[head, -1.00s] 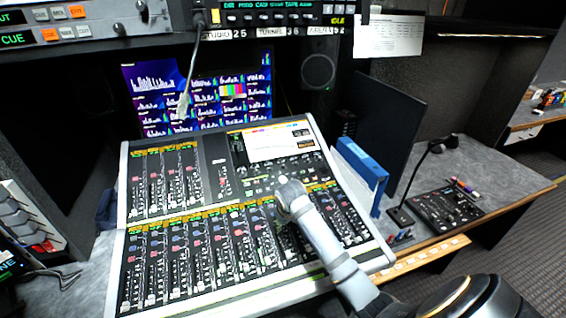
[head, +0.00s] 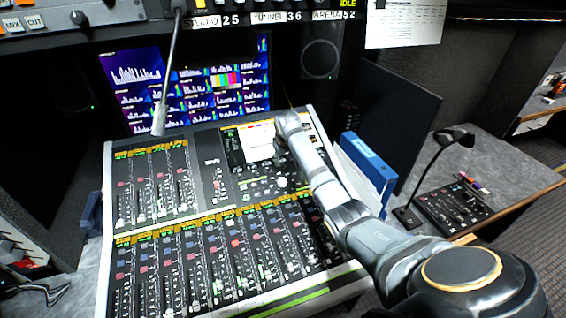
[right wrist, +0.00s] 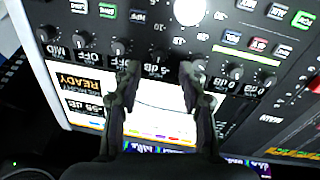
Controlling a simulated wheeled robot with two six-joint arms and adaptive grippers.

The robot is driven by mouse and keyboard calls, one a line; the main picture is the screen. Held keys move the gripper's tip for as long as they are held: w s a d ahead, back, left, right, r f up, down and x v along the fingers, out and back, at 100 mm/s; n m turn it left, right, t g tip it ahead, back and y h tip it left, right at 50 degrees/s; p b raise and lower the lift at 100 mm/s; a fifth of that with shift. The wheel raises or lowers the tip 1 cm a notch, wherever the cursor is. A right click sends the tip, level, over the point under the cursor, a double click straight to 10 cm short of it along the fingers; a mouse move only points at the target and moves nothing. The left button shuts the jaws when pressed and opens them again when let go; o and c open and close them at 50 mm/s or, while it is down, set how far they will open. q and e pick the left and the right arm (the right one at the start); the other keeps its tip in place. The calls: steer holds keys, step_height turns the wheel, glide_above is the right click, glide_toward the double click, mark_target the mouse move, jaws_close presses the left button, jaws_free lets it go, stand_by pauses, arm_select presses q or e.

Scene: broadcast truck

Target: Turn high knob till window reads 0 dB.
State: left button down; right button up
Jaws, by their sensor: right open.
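The mixing console (head: 112,175) fills the middle of the head view. My right gripper (right wrist: 158,75) is open, with its two fingers pointing at a row of small knobs and windows in the right wrist view. Between the fingertips is a small window (right wrist: 157,71) that looks like -5 dB, with a dark knob (right wrist: 158,57) beside it. No "high" label is legible, so I cannot tell for certain that this is the high knob. Neighbouring windows look like OFF and 0 dB. I see no clear contact. My left gripper is not in view.
A lit screen (right wrist: 170,108) lies behind the fingers. A large pale round knob (right wrist: 189,10) is at the top of the right wrist view. A gooseneck microphone (head: 166,85) hangs in front of the monitors. A blue binder (head: 370,157) stands right of the console.

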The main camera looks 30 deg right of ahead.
mark_target(283, 165)
steer(key=x, duration=0.4)
steer(key=shift+w+f, duration=0.15)
steer(key=shift+f, duration=0.1)
steer(key=shift+d+f, duration=0.1)
steer(key=shift+f, duration=0.05)
steer(key=shift+c, duration=0.7)
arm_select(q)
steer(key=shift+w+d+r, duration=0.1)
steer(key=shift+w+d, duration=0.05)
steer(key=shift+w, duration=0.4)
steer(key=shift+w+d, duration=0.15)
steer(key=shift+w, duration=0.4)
arm_select(e)
jaws_close()
